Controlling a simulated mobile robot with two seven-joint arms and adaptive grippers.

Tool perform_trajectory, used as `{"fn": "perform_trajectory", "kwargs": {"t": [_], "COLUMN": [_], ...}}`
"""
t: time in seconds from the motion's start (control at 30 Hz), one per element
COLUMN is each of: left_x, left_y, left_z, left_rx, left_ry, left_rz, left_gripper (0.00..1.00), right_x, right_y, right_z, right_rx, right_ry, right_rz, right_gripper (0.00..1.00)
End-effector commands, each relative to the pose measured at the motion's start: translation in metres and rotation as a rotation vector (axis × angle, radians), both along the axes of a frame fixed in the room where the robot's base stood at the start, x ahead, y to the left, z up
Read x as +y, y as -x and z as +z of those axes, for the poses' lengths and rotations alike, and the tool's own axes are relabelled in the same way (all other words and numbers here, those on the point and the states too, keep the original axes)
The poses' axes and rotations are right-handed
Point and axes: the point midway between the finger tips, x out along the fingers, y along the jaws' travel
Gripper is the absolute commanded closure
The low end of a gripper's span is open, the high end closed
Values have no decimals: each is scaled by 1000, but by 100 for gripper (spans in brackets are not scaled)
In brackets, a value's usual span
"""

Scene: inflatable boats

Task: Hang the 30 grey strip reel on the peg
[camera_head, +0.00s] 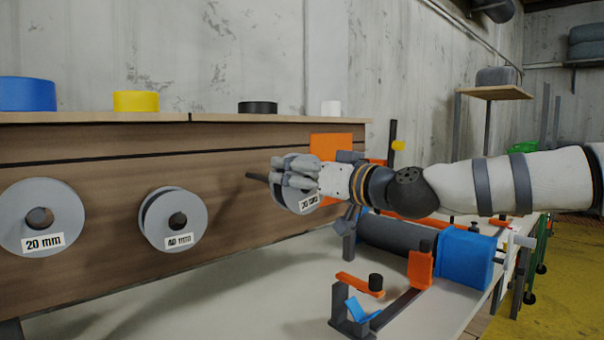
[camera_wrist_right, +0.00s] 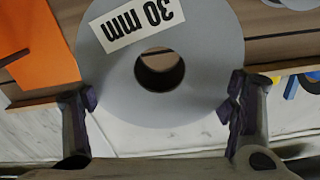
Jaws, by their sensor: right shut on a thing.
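The grey 30 mm strip reel (camera_head: 309,203) is in my right gripper (camera_head: 292,176), in front of the wooden board. In the right wrist view the reel (camera_wrist_right: 208,62) shows face on, its white label upside down, with the right gripper's fingers (camera_wrist_right: 163,98) at opposite sides of its rim. A thin dark peg (camera_head: 257,177) shows just left of the reel in the head view. Through the reel's hole I see brown; no peg is clear there, and I cannot tell whether the peg touches the reel. My left gripper is out of view.
A 20 mm reel (camera_head: 67,208) and a 40 mm reel (camera_head: 194,212) hang on the board (camera_head: 110,190) to the left. Coloured rolls, including a yellow one (camera_head: 136,101), stand on the ledge above. An orange panel (camera_head: 332,147) is behind my gripper. Orange-and-black fixtures (camera_head: 420,266) stand on the bench below.

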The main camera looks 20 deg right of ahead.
Motion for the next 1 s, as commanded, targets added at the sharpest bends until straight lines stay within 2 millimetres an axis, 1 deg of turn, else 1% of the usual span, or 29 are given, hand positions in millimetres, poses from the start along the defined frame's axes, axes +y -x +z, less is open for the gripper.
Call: {"fn": "perform_trajectory", "kwargs": {"t": [0.43,0.6,1.0], "left_x": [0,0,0], "left_y": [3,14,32], "left_z": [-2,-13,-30], "left_rx": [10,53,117], "left_ry": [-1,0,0], "left_rz": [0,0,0], "left_gripper": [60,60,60], "right_x": [13,17,28], "right_y": [-34,-48,-77], "right_z": [-4,-11,-11], "right_rx": [1,7,5], "right_ry": [-1,0,-1], "right_rz": [1,0,0], "right_gripper": [60,60,60]}}
